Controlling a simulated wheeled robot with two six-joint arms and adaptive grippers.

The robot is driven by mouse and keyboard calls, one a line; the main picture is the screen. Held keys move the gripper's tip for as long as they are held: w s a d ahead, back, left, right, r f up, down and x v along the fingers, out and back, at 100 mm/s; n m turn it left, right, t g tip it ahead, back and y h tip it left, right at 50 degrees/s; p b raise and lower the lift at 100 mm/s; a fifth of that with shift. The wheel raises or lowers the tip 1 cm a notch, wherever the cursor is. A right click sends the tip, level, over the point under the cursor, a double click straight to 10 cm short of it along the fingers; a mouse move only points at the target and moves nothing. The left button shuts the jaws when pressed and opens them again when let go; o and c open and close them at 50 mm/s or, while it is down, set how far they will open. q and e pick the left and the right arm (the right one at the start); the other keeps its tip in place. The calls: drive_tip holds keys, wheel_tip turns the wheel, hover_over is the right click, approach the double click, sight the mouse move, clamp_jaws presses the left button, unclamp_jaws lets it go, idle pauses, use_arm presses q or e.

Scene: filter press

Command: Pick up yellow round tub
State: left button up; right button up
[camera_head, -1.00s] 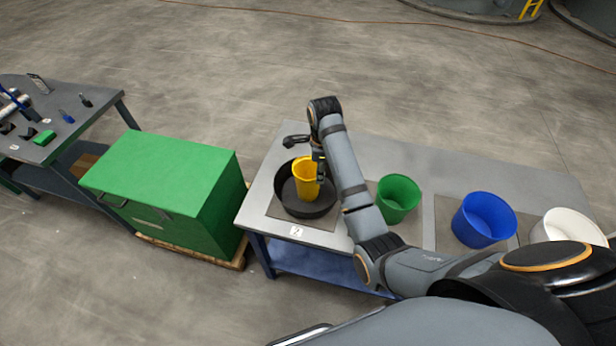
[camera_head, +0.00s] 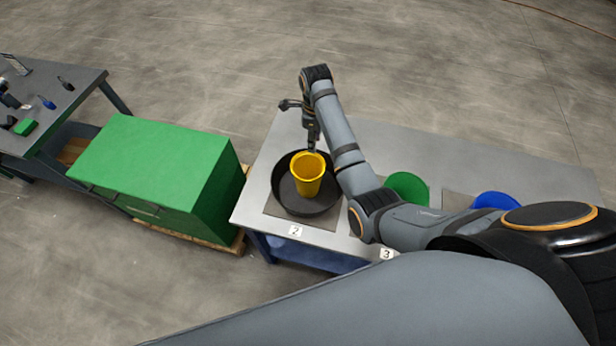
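The yellow round tub (camera_head: 309,181) stands upright within the outline of a wide black round pan (camera_head: 287,201) on the table. I cannot tell whether its base touches the pan's floor. My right gripper (camera_head: 312,146) points down at the tub's far rim, at or touching it. Its fingers are small and dark, so I cannot see whether they are closed on the rim. My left gripper is not in view.
The grey table (camera_head: 440,150) also holds a green tub (camera_head: 408,187) and a blue tub (camera_head: 495,201), partly hidden by my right arm. A big green box (camera_head: 150,165) stands left of it. A tool bench (camera_head: 62,105) is at far left.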

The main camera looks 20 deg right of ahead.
sight(312, 155)
drive_tip(key=shift+a+f+p, duration=0.1)
drive_tip(key=shift+f+p, duration=0.6)
drive_tip(key=shift+p, duration=0.1)
drive_tip(key=shift+s+a+f+p, duration=0.1)
drive_tip(key=shift+f+p, duration=0.3)
drive_tip(key=shift+f, duration=0.35)
wheel_tip(312, 155, down, 2)
drive_tip(key=shift+f, duration=0.1)
drive_tip(key=c, duration=0.6)
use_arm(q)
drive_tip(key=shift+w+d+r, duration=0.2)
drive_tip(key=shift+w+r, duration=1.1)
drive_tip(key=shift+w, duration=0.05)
use_arm(e)
clamp_jaws()
